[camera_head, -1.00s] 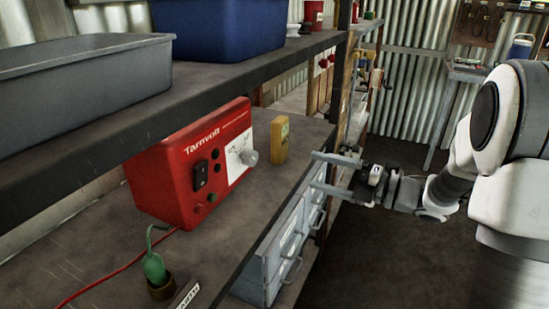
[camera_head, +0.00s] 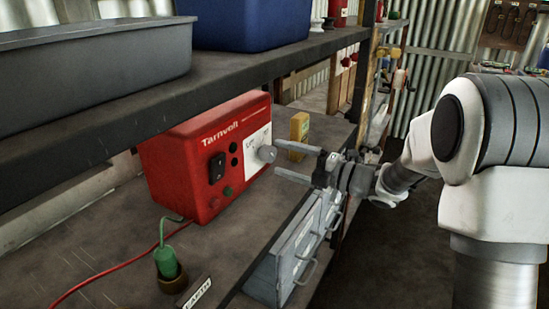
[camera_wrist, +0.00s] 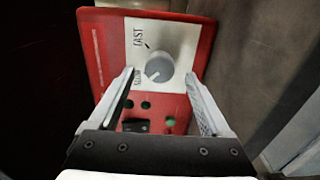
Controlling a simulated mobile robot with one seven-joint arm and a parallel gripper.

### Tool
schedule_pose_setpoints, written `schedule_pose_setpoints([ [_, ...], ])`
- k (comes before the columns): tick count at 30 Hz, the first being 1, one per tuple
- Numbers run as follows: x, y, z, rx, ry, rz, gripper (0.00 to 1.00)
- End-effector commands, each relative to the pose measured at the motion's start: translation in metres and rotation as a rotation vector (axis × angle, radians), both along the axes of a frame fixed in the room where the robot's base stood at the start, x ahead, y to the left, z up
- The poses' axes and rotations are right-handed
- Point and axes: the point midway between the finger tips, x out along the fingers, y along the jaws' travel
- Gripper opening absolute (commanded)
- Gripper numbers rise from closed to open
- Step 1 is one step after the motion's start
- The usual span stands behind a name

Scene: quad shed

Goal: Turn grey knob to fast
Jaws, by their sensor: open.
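The grey knob (camera_head: 266,154) sits on the white dial plate (camera_head: 257,147) of the red Tarnvolt box (camera_head: 190,165). In the wrist view the round knob (camera_wrist: 159,69) has a pale line at its lower left, on the SLOW side. The word FAST (camera_wrist: 138,35) is printed above left of the knob, and SLOW (camera_wrist: 138,76) to its left. My gripper (camera_head: 277,158) is open and empty, its fingertips just in front of the knob. In the wrist view the fingers (camera_wrist: 160,73) flank the knob on both sides, with gaps. I cannot tell contact.
A yellow block (camera_head: 299,128) stands beyond the box, close to my upper finger. A shelf edge (camera_head: 200,92) with a grey bin (camera_head: 95,65) and blue bin (camera_head: 250,22) overhangs the box. Grey drawers (camera_head: 295,250) are below. A green plug (camera_head: 166,262) stands in front.

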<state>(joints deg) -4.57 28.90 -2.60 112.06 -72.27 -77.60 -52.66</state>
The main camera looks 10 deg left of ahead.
Motion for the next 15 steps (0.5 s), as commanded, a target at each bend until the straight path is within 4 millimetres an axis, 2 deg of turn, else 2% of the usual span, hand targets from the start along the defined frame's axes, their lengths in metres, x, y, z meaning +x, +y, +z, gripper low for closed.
schedule_pose_setpoints([
  [3, 0.005, 0.017, 0.0, 0.001, 0.0, 0.002, 0.82],
  [6, 0.009, 0.025, 0.0, 0.0, 0.0, 0.001, 0.82],
  [15, 0.011, 0.031, 0.0, 0.0, 0.001, -0.001, 0.82],
])
